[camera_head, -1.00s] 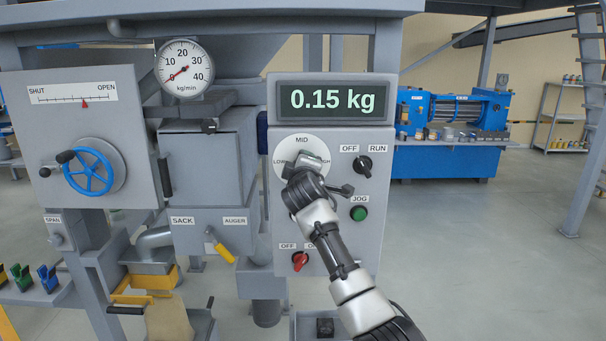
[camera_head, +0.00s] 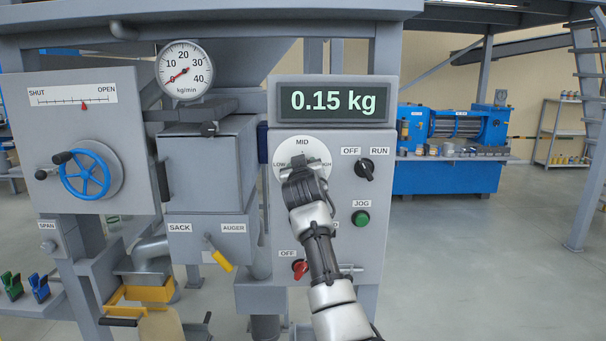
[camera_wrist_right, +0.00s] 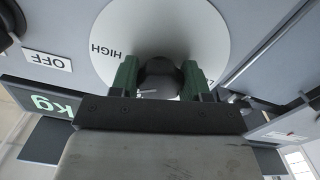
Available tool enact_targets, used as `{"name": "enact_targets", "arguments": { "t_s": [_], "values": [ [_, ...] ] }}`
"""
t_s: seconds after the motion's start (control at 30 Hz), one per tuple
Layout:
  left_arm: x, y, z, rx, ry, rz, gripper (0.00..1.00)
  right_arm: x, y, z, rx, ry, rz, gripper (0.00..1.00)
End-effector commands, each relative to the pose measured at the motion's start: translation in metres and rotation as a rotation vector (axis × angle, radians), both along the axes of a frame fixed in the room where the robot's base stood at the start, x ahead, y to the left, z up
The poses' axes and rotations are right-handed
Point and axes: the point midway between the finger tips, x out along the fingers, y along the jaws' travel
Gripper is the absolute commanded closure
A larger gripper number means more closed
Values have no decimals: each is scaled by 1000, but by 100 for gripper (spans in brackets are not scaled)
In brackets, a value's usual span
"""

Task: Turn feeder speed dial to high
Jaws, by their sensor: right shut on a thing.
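The feeder speed dial's white plate (camera_head: 288,150) sits below the display, with LOW at left, MID on top and HIGH at right. My right gripper (camera_head: 302,167) covers the knob in the head view. In the right wrist view the green fingers stand on both sides of the dark dial knob (camera_wrist_right: 160,74) and are shut on it. HIGH shows upside down there, left of the knob; the LOW label is partly hidden by a finger. A small light mark shows on the knob, but I cannot tell which setting it points to. My left gripper is not in view.
The display (camera_head: 333,101) reads 0.15 kg. The kg/min gauge (camera_head: 185,70) needle is near zero. An OFF/RUN switch (camera_head: 364,168) and a green JOG button (camera_head: 361,219) lie right of the dial. A red switch (camera_head: 300,268) is below. A blue handwheel (camera_head: 86,175) is at left.

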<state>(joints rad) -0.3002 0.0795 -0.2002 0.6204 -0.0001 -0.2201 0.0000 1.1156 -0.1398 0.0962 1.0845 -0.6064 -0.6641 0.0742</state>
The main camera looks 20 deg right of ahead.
Motion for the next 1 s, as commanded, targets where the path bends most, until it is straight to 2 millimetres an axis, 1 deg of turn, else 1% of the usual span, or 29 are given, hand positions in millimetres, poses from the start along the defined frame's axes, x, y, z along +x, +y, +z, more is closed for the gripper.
{"name": "enact_targets", "arguments": {
  "t_s": [0.03, 0.3, 0.5, 0.7, 1.0],
  "values": [
    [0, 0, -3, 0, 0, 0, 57, 0, 2, -4, 45, -6, 2, 77],
    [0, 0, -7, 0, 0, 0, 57, 1, 2, -4, 268, -70, 1, 77],
    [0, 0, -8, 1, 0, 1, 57, 1, 2, -4, 392, -105, 0, 77],
    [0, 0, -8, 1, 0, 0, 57, 1, 2, -4, 469, -127, 1, 77],
    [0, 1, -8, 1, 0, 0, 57, 1, 2, -4, 511, -138, -1, 77]
  ]
}}
